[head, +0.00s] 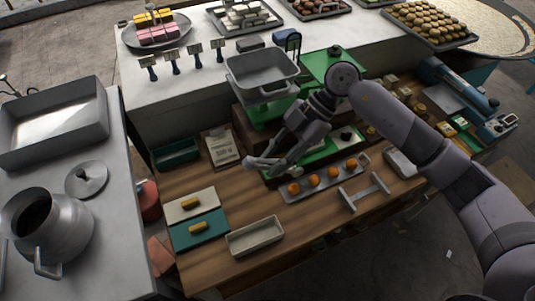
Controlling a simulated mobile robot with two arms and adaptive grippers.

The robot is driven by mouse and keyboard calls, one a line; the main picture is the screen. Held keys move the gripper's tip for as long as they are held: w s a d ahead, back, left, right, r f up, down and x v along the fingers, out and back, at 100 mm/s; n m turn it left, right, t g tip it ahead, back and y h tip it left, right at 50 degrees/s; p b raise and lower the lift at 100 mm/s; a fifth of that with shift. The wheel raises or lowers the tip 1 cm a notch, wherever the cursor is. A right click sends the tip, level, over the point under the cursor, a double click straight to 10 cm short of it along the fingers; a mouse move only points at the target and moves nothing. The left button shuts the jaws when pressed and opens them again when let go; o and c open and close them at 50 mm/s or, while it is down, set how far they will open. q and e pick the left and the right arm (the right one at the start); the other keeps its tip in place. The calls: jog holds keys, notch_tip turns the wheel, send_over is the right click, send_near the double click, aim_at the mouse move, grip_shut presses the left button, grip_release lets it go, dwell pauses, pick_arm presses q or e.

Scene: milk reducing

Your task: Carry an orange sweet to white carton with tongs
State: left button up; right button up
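Several orange sweets (314,180) sit in a row on a narrow grey tray (325,185) near the middle of the wooden counter. An open, empty whitish carton (255,236) lies near the counter's front edge, left of and nearer than that tray. My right gripper (270,164) reaches in from the right and hangs left of and behind the sweets, apart from them. Pale metal parts show at its tips; I cannot tell whether these are tongs or its own fingers. No sweet shows in it. My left gripper is not in view.
A green scale with a grey pan (262,75) stands behind my gripper. An H-shaped metal rest (364,191) lies right of the sweet tray. Cream (192,205) and teal (198,232) boards hold yellow pieces. Bare wood lies between carton and sweet tray.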

pick_arm(q)
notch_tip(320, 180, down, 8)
jog(key=b, duration=0.8)
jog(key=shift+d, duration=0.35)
pick_arm(e)
notch_tip(320, 180, down, 10)
jog(key=shift+d+m+y, duration=0.2)
jog(key=shift+m+y, duration=0.1)
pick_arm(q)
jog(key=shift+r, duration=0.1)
pick_arm(e)
jog(key=shift+o, duration=0.2)
